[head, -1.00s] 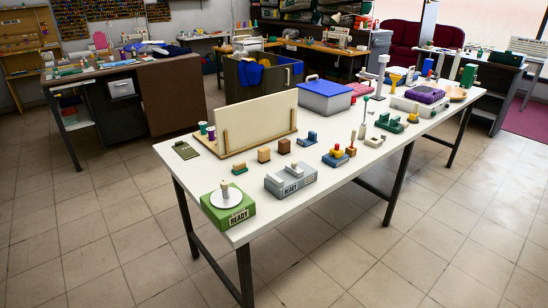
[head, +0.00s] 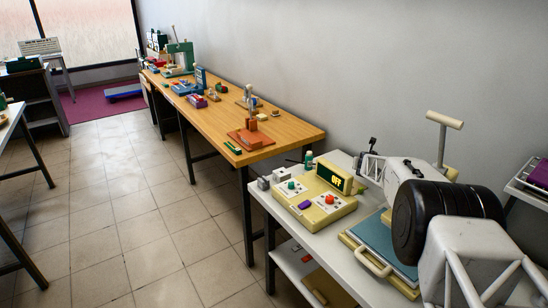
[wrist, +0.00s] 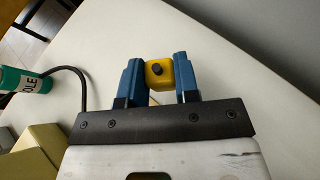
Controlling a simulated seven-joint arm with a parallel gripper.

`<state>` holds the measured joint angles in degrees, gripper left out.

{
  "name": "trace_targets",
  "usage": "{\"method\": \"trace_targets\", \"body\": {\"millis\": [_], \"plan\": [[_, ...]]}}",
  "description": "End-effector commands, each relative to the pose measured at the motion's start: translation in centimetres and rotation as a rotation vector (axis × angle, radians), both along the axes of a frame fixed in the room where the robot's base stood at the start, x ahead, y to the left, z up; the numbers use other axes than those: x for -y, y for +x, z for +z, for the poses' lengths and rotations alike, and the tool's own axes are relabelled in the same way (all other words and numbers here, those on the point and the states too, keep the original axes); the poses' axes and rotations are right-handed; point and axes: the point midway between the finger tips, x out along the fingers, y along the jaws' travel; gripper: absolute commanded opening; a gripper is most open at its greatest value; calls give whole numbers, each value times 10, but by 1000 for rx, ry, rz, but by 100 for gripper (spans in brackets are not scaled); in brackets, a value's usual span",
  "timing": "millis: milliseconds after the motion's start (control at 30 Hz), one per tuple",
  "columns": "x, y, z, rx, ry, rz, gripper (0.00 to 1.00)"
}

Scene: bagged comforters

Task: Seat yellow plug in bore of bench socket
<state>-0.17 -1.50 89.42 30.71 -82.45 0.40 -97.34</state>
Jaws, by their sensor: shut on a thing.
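The yellow plug (wrist: 165,83) shows in the wrist view as a small yellow block with a dark round spot. My gripper (wrist: 158,66) is shut on it, with one blue finger on each side. In the wrist view the plug is seen against the white tabletop (wrist: 230,80); its height above it is not clear. In the head view my arm is at the right over the white table (head: 268,202), and the plug cannot be made out. I cannot identify the bench socket or its bore in these frames.
A beige control box (head: 322,208) with a lit display stands on the white table, near a green bottle-like thing (head: 308,160). A teal-topped board (head: 385,245) lies by my arm. A wooden bench (head: 290,132) with several fixtures runs behind. Floor (head: 120,200) at left is clear.

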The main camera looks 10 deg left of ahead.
Motion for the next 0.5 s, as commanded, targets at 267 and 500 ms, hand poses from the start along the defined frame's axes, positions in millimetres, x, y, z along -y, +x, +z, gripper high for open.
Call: {"method": "trace_targets", "body": {"millis": [267,500], "plan": [[-24,10,11,-3,0,-44,6],[-67,24,32,-5,0,-128,6]]}}
